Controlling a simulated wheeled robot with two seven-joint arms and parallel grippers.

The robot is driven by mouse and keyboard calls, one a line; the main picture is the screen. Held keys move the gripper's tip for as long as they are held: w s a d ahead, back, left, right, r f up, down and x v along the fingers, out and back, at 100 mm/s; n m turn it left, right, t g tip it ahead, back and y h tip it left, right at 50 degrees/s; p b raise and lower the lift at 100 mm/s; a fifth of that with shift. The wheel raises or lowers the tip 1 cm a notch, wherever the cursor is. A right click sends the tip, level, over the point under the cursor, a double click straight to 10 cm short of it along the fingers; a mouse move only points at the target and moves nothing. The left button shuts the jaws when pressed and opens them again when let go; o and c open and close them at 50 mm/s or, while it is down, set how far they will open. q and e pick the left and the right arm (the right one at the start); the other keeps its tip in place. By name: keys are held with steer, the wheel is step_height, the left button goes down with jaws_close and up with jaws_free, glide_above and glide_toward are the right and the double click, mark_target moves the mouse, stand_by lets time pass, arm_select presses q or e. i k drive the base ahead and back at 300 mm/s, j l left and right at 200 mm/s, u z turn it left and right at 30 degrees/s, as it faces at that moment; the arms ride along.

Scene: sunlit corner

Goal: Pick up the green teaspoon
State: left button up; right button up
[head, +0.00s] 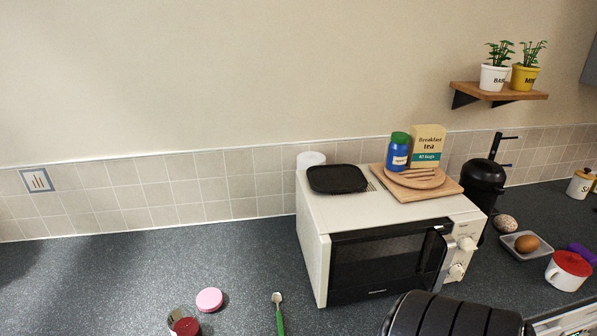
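The green teaspoon (280,318) lies on the dark speckled countertop (120,275), in front of the microwave's left end. Its pale bowl points toward the wall, and its green handle runs down to the picture's bottom edge, where its end may be cut off. Nothing touches the visible part of it. Neither of my grippers shows in the head view.
A white microwave (313,250) stands right of the teaspoon. A pink round lid (209,300) and a container with red contents (185,327) are to its left. The left counter is clear.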

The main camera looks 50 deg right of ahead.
mark_target(276, 297)
steer(key=z, duration=1.4)
steer(key=l, duration=0.1)
